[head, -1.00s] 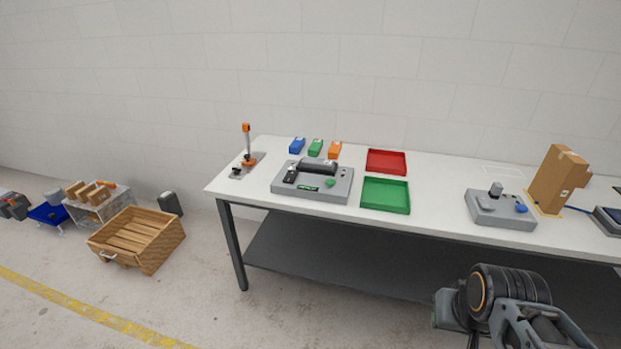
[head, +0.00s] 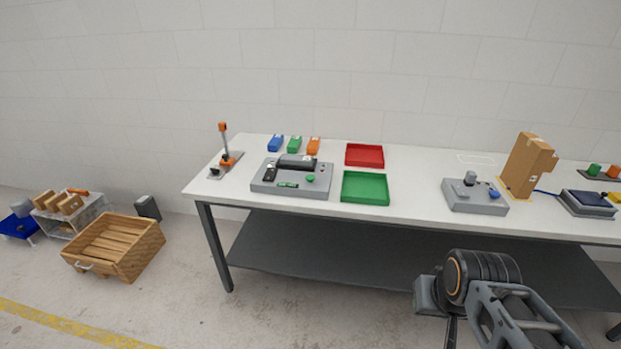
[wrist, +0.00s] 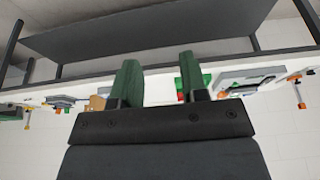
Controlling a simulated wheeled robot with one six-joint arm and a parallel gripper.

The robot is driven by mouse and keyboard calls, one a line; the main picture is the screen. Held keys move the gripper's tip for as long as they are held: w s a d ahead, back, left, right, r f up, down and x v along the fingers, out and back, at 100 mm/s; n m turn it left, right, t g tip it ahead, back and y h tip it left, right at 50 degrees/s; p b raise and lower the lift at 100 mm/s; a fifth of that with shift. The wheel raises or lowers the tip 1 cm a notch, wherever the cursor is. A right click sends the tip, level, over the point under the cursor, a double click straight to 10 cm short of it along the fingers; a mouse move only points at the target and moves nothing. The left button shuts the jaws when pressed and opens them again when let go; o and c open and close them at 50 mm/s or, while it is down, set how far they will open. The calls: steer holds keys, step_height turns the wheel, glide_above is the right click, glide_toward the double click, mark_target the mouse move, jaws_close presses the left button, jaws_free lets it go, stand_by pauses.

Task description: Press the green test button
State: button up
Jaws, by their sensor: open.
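The green test button (head: 310,178) is a round knob on the right front of a grey test machine (head: 262,187). The machine has a dark cylinder across its back and a small green display at its front, and stands on the left part of the white table. My gripper (wrist: 158,75) shows in the wrist view with its two green fingers apart and nothing between them. The table edge appears upside down behind the fingers. In the head view my arm is at the lower right, in front of the table and away from the machine; the fingertips are not clear there.
A green tray (head: 365,200) and a red tray (head: 364,162) lie right of the machine. A second grey device (head: 474,207) with a blue knob, and a cardboard box (head: 527,160), stand farther right on the white table (head: 415,208). A wooden crate (head: 112,272) is on the floor at left.

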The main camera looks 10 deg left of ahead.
jaws_close()
stand_by(1.5)
